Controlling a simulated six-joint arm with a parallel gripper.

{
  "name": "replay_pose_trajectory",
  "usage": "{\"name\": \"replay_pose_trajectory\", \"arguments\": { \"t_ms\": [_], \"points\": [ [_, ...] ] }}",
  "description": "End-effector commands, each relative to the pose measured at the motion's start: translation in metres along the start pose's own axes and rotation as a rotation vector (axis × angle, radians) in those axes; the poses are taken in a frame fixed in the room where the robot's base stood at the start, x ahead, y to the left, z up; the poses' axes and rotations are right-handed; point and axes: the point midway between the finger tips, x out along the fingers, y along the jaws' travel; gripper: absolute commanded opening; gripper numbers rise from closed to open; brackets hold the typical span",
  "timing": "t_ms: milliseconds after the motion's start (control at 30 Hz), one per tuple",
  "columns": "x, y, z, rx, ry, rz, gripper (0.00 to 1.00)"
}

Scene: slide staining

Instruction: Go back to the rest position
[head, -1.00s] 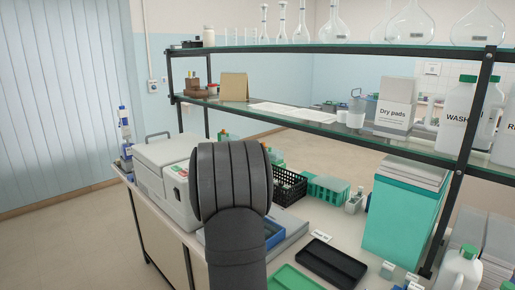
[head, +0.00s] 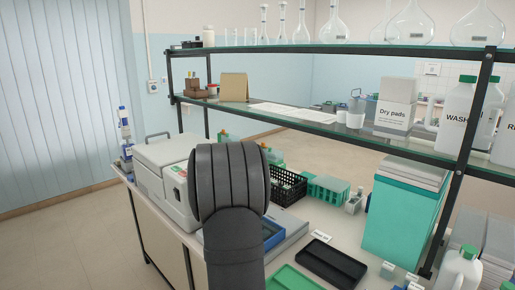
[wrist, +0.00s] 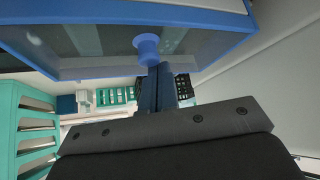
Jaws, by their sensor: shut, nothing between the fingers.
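My gripper (wrist: 160,88) shows in the wrist view with its two dark fingers together and nothing between them. A blue-framed box with a see-through panel (wrist: 85,42) and a blue round knob (wrist: 147,45) fills the top of that view. The fingertips appear just below the knob; I cannot tell whether they touch it. In the head view my dark arm stands in front of the bench and hides the gripper. A blue tray (head: 273,234) shows partly behind my arm.
A white machine (head: 165,180) stands left of my arm. A black basket (head: 288,187), green rack (head: 327,189), black tray (head: 330,262) and green tray (head: 292,279) lie to the right. A teal box (head: 400,215) stands under the glass shelf (head: 300,118).

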Motion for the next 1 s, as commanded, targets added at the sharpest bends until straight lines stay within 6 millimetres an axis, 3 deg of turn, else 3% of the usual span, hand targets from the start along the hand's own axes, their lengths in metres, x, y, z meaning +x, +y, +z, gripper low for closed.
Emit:
{"name": "replay_pose_trajectory", "arguments": {
  "t_ms": [200, 700, 1000],
  "points": [
    [0.010, 0.000, -0.028, 0.004, 0.009, -0.004, 0.00],
    [-0.082, 0.000, -0.027, 0.001, 0.008, -0.004, 0.00],
    [-0.059, 0.000, -0.027, 0.001, 0.006, -0.002, 0.00]
  ]
}}
